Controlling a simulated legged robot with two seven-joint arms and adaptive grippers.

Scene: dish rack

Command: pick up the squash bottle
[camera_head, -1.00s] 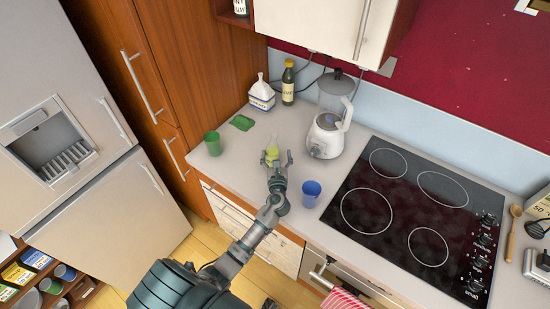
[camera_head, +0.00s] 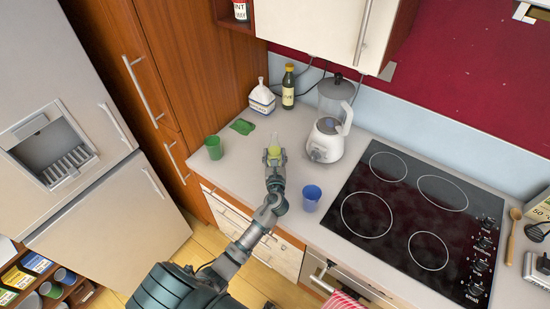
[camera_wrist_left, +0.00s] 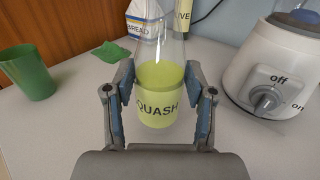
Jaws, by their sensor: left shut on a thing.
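The squash bottle (camera_wrist_left: 160,85) is clear, with yellow-green liquid and a label reading "QUASH" in the left wrist view. It stands upright between the two fingers of my left gripper (camera_wrist_left: 162,100), which is shut on it. In the head view the squash bottle (camera_head: 274,151) shows at the end of my left gripper (camera_head: 275,158), over the counter left of the blender. I cannot tell whether its base touches the counter. My right gripper is not in view.
A green cup (camera_head: 214,147) and green cloth (camera_head: 242,126) are to the left. A blue cup (camera_head: 311,195) is to the right, near the front edge. The blender (camera_head: 325,142), a bread container (camera_head: 262,97) and an olive bottle (camera_head: 288,88) stand behind. The hob (camera_head: 400,210) is at right.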

